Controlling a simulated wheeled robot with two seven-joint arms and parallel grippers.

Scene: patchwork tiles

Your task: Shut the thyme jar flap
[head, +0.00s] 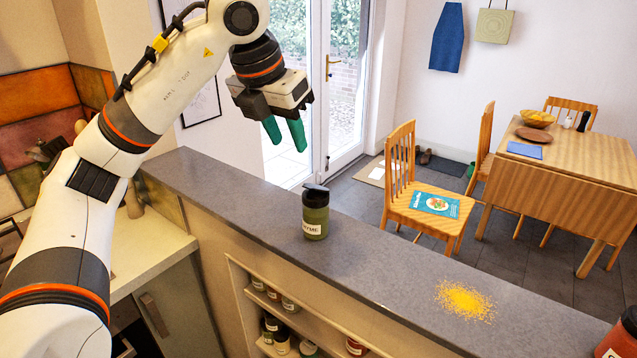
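The thyme jar (315,222), green with a white label, stands upright on the grey counter (230,190). Its black lid has a flap (316,187) that seems to stick up at a slant above the rim; its exact angle is hard to tell. My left gripper (287,146), with two teal fingers, hangs above the counter, up and to the left of the jar and apart from it. Its fingers are spread with a gap between them, and nothing is held. My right gripper does not show.
Yellow spice powder (465,300) lies spilled on the counter right of the jar. A red jar (620,338) stands at the lower right edge. Shelves with several small jars (290,305) are below the counter. The counter around the thyme jar is clear.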

